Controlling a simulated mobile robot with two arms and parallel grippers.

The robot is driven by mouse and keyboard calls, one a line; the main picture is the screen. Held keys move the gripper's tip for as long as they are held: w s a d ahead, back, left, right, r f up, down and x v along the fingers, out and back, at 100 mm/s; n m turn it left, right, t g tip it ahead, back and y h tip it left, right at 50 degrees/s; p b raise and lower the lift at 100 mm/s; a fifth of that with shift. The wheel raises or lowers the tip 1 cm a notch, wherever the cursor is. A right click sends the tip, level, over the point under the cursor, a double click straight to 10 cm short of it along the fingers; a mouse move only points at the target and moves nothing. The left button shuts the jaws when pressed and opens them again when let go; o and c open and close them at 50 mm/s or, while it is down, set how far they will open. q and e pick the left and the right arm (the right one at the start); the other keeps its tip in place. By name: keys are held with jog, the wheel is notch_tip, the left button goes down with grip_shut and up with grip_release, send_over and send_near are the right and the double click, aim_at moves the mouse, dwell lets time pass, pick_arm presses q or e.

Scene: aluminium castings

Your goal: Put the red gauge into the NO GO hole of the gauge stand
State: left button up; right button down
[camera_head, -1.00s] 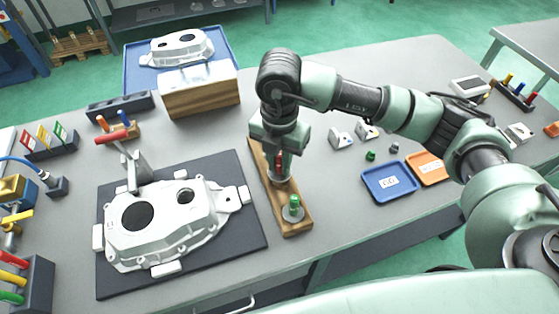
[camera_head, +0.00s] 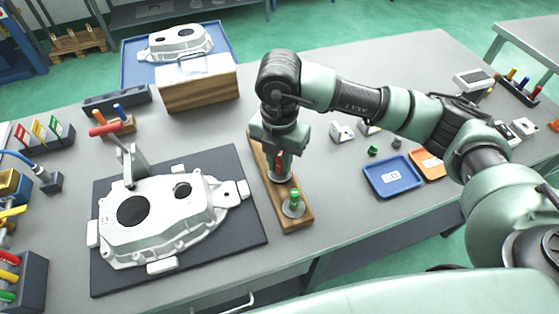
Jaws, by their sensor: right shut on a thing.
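The gauge stand (camera_head: 301,222) is a long wooden block in the middle of the bench, with a metal disc towards each end. A green gauge (camera_head: 295,197) stands upright in the near disc. My right gripper (camera_head: 281,163) points down over the farther part of the stand and is shut on the red gauge (camera_head: 279,158). The red gauge looks upright, just above or at the far disc (camera_head: 281,178). The gripper hides much of it, so I cannot tell whether its lower end is in the hole. My left gripper is not in view.
A white casting (camera_head: 160,222) lies on a dark mat (camera_head: 235,237) left of the stand, with a red-handled clamp (camera_head: 128,160) behind it. A blue tray (camera_head: 391,190) and an orange tray (camera_head: 430,166) lie to the right. A wooden box (camera_head: 200,92) stands behind.

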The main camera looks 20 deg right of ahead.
jog(key=shift+f+b, duration=0.55)
jog(key=shift+f, duration=0.15)
jog(key=c, duration=1.2)
grip_release()
jog(key=shift+r, duration=0.1)
notch_tip(320, 180, up, 8)
jog(key=shift+f+b, duration=0.15)
jog(key=shift+b, duration=0.45)
